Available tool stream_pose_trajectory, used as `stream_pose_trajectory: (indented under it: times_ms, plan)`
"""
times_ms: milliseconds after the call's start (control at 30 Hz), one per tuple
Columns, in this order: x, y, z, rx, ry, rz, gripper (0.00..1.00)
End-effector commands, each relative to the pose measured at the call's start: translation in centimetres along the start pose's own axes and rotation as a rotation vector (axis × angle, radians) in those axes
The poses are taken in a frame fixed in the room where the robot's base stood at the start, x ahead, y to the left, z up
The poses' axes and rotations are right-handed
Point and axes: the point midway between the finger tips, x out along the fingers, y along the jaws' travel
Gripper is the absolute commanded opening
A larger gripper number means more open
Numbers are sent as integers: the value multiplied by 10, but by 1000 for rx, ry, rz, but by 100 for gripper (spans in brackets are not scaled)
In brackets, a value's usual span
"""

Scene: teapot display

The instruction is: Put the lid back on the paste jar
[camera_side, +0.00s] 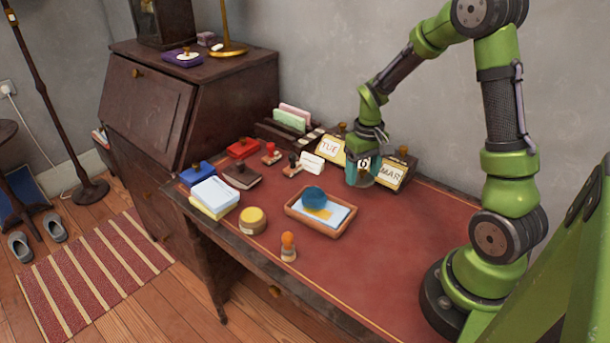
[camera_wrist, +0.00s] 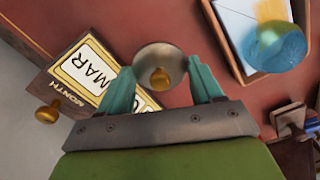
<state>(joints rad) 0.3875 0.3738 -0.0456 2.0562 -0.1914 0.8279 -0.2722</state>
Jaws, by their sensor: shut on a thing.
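A round grey lid (camera_wrist: 150,55) with a brass knob (camera_wrist: 160,79) sits between the two teal fingers of my gripper (camera_wrist: 160,66) in the wrist view. The fingers are shut on it. In the side view my gripper (camera_side: 362,178) points down in front of the calendar at the back of the desk. The lid does not show clearly there, and I cannot tell how high it is. A squat round jar with a yellow top, apparently the open paste jar (camera_side: 252,221), stands near the front left edge, well away from my gripper.
A brown tray (camera_side: 345,229) with paper and a blue glass paperweight (camera_side: 314,196) lies between gripper and jar. An orange-knobbed stamp (camera_side: 288,246) stands in front. The calendar (camera_side: 391,176) is close behind my gripper. Notepads (camera_side: 215,194) lie left of the jar. The desk's right front is clear.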

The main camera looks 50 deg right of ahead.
Motion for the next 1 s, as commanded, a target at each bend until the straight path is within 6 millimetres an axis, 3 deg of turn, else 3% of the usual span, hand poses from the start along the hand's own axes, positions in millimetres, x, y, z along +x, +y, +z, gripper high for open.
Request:
stream_pose_trajectory:
  times_ms: [200, 367, 467, 633, 800, 1000]
  plan:
    - [-41, -1, -1, 0, 4, 0, 36]
    - [-49, -20, 0, -55, -12, 0, 36]
    - [-47, -52, -7, -141, -14, 4, 36]
    - [-45, -132, -22, -316, -15, 9, 36]
    - [-47, -211, -23, -454, -9, 11, 36]
    - [-53, -273, -18, -536, -2, 8, 36]
